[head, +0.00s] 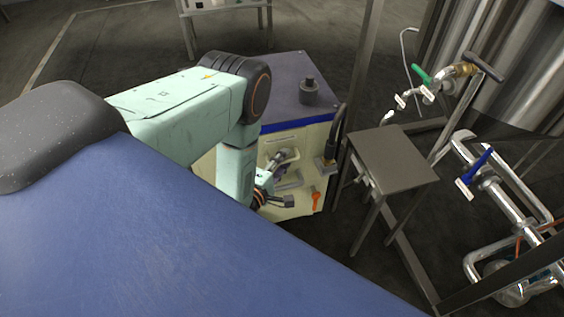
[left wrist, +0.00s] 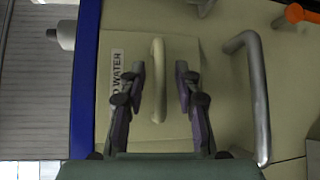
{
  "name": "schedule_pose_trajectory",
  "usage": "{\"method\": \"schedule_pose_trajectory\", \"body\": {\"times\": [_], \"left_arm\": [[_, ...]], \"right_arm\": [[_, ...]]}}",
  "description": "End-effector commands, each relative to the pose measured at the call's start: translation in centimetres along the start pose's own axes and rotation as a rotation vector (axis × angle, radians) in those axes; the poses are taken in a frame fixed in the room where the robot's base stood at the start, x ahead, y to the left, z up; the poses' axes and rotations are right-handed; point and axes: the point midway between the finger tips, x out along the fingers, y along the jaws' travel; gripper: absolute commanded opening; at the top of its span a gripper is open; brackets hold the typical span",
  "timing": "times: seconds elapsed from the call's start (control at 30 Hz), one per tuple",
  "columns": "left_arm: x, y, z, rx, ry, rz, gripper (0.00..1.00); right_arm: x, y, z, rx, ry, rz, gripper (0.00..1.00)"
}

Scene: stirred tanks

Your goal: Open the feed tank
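The cream tank (head: 296,140) with a blue band and dark top stands beyond my left arm. In the left wrist view its front has a cream panel (left wrist: 180,50) with a label (left wrist: 116,85) whose readable part says "WATER". A pale bar handle (left wrist: 158,80) is on the panel. My left gripper (left wrist: 159,72) is open, its two dark fingers on either side of the handle with gaps showing. I cannot tell how deep the fingers reach. In the head view my left gripper (head: 284,180) is partly hidden by my arm at the tank front. My right gripper is out of view.
An orange lever (head: 315,200) sits low on the tank front. A small metal table (head: 393,158) stands right of the tank. Steel pipes with a blue-handled valve (head: 478,168) and a green-handled valve (head: 420,74) are farther right.

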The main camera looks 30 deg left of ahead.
Motion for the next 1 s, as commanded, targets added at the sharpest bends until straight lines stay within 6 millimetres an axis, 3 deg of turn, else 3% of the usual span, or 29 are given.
{"method": "schedule_pose_trajectory", "body": {"times": [0.33, 1.0], "left_arm": [[-0.04, -0.02, -0.01, 0.000, 0.000, -0.001, 0.01], [-0.06, -0.03, -0.03, 0.000, 0.001, -0.001, 0.00]], "right_arm": [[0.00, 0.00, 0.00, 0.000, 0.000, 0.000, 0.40], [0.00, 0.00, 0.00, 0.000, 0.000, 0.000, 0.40]]}}
